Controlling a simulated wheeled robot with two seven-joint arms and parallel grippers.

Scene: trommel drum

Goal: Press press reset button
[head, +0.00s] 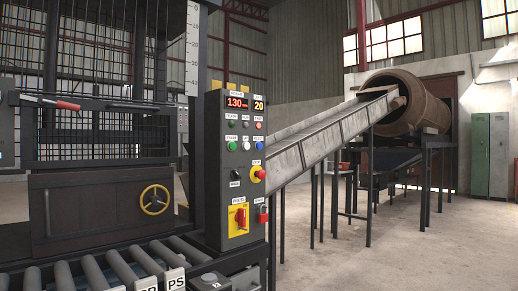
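The control box (236,170) stands upright left of centre, with its front facing me. Its upper face has a row of three push buttons: a green button (231,146), a white button (245,146) and a blue button (259,145). Each has a small label above it. The labels are too small to read surely, so I cannot tell by text which is the reset button. Neither of my grippers shows in this view.
A roller conveyor (125,268) lies in front at left. A sloping chute (320,138) rises behind the box toward the drum (408,104). Floor at right is clear.

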